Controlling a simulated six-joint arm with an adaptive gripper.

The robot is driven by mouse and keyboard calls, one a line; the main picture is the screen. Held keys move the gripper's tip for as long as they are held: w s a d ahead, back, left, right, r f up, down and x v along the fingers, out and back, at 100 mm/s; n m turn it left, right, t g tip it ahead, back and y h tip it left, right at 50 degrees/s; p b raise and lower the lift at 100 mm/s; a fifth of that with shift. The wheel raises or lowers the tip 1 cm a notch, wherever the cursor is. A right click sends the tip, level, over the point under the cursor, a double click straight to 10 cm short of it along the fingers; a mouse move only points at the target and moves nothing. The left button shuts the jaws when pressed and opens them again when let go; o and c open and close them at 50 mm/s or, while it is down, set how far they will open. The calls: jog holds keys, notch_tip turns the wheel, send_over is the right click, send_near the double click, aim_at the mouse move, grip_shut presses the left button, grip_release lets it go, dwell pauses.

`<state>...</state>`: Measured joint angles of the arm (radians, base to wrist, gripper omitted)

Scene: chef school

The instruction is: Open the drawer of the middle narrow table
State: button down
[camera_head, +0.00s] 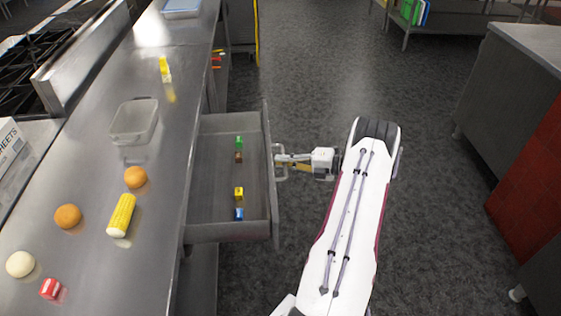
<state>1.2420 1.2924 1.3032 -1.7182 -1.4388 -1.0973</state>
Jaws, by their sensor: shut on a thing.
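The drawer (225,232) of the steel table (154,207) is pulled out to the right, and its inside shows from above. Several small coloured blocks lie in it: green (239,142), brown (238,157), yellow (239,193) and blue (239,214). The drawer's handle (281,174) is on the outer side of its front panel. My gripper (284,161) is at the handle, shut on it, with my arm reaching in from the lower right. The fingertips are small here and partly merge with the handle.
On the tabletop are a clear container (134,122), two orange balls (136,177), corn (121,215), a pale ball (20,264), a red block (50,288) and a yellow item (165,69). The floor right of the drawer is open, up to a counter (510,85).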

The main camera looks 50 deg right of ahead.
jog(key=c, duration=2.4)
grip_release()
jog(key=v, duration=1.2)
